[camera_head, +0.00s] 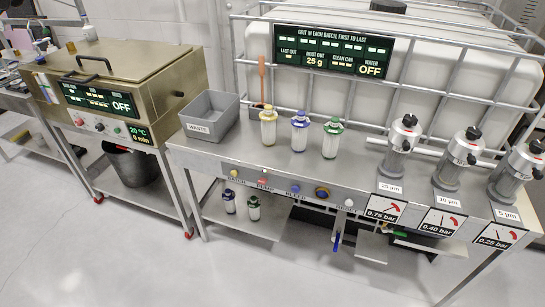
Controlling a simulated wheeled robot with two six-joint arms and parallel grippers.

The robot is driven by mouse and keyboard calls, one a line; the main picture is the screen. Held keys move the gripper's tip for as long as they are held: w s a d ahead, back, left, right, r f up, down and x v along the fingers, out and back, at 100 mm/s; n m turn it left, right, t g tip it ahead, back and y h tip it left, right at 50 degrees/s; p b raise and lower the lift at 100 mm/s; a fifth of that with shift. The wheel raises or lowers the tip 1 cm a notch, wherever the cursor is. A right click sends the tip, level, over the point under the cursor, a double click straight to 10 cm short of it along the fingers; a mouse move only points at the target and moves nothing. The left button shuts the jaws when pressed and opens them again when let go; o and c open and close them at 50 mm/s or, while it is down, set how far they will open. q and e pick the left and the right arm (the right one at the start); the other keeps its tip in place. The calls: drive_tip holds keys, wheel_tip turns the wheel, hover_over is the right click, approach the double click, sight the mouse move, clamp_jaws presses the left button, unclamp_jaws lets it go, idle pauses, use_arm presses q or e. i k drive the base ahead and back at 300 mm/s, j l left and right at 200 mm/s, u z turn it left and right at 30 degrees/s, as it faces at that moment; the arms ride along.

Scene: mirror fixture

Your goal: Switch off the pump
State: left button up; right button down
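The front edge of the steel bench (270,165) carries a row of small controls. A small red-orange button (262,182) sits above a label that seems to read PUMP. A yellow button (234,174) is to its left and a blue button (295,188) to its right. Further right are a larger dark blue knob with a yellowish ring (322,193) and a white control (348,203). The display (332,52) above the bench reads 25 g and WATER OFF. Neither of my grippers is in view.
Three capped bottles (300,133) and a grey WASTE bin (209,116) stand on the bench. Filter housings (402,140) with pressure gauges (384,209) are at the right. A brass-coloured tank (120,85) with an OFF display stands left. The floor in front is clear.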

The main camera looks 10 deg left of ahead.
sight(262, 181)
drive_tip(key=i+j, duration=0.2)
drive_tip(key=i+j+z, duration=0.1)
drive_tip(key=j, duration=0.3)
drive_tip(key=i+j+z, duration=0.1)
drive_tip(key=i+j, duration=0.3)
drive_tip(key=j, duration=0.3)
drive_tip(key=k+j, duration=0.1)
drive_tip(key=j, duration=0.3)
drive_tip(key=k+j+z, duration=0.1)
drive_tip(key=j, duration=0.25)
drive_tip(key=k+j, duration=0.15)
drive_tip(key=j, duration=0.25)
